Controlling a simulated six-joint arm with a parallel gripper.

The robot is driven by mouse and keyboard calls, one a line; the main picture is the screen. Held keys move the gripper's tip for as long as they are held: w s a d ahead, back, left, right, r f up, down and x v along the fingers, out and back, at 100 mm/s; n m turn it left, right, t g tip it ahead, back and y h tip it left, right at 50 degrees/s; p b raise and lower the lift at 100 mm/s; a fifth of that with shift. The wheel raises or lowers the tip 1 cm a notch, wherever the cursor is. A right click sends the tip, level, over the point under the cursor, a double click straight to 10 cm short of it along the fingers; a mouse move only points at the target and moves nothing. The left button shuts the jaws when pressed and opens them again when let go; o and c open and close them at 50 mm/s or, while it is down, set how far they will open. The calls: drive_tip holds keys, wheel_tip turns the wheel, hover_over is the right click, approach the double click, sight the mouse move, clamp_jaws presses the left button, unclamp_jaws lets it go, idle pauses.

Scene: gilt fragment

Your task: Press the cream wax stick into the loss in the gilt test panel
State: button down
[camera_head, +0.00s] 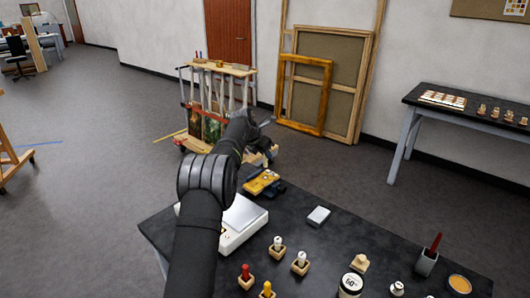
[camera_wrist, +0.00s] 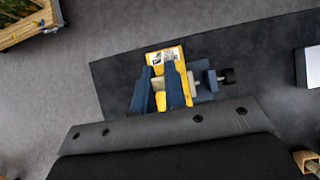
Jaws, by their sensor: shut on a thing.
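The gilt test panel (camera_head: 262,182) is yellow and sits in a dark blue clamp (camera_head: 278,188) near the table's far edge. In the wrist view, the panel (camera_wrist: 177,50) shows a pale, mottled patch (camera_wrist: 168,57) near its upper part, in line with the fingertips. The fingers hide much of the panel and stick. Whether the stick touches the panel cannot be told. In the head view, my arm largely hides the gripper.
The clamp's screw handle (camera_wrist: 227,76) sticks out right of the fingers. A cart (camera_head: 215,105) stands beyond.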

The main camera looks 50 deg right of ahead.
sight(264, 163)
drive_tip(key=shift+f, duration=2.4)
drive_tip(key=shift+f, duration=0.35)
idle(1.8)
drive_tip(key=shift+r, duration=2.6)
